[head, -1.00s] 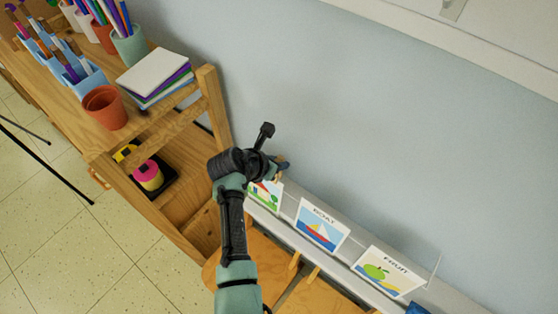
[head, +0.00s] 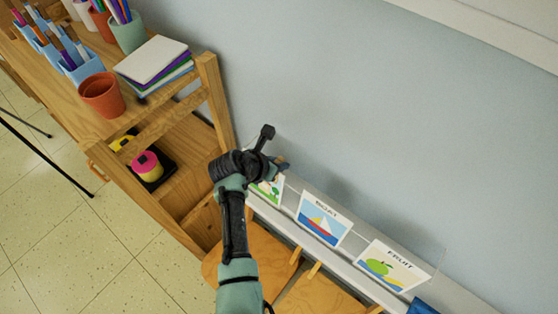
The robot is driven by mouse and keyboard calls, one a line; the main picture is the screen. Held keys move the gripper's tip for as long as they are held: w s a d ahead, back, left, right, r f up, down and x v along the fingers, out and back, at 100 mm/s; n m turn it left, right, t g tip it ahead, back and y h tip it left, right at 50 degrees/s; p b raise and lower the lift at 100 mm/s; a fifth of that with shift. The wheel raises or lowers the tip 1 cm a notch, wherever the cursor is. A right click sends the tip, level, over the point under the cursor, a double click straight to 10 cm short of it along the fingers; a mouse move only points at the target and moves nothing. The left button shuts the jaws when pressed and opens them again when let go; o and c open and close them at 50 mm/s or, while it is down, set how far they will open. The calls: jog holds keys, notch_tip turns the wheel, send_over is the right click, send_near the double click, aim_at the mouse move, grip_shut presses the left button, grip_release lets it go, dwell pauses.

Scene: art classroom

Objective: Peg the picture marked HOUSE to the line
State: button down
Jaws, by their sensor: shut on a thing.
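My gripper (head: 280,166) is at the left end of a pale wall ledge, shut on the upper part of a picture card (head: 268,190). The card shows green and a little red. Its title is hidden behind my gripper, so I cannot read whether it says HOUSE. To its right on the ledge lean the BOAT card (head: 324,217), with a sailboat, and the FRUIT card (head: 393,266), with a green apple. The line and any pegs are not in view.
The ledge (head: 352,259) runs along the blank wall. A wooden shelf unit (head: 150,125) stands close on the left, holding a terracotta pot (head: 101,96), stacked books (head: 154,61) and a pink-and-yellow roll (head: 147,166). Wooden chairs (head: 258,252) stand below the ledge.

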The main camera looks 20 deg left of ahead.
dwell(0.3)
jog(key=c, duration=0.7)
grip_release()
jog(key=shift+o, duration=1.3)
jog(key=shift+r, duration=0.1)
jog(key=p+v, duration=0.7)
jog(key=p, duration=0.1)
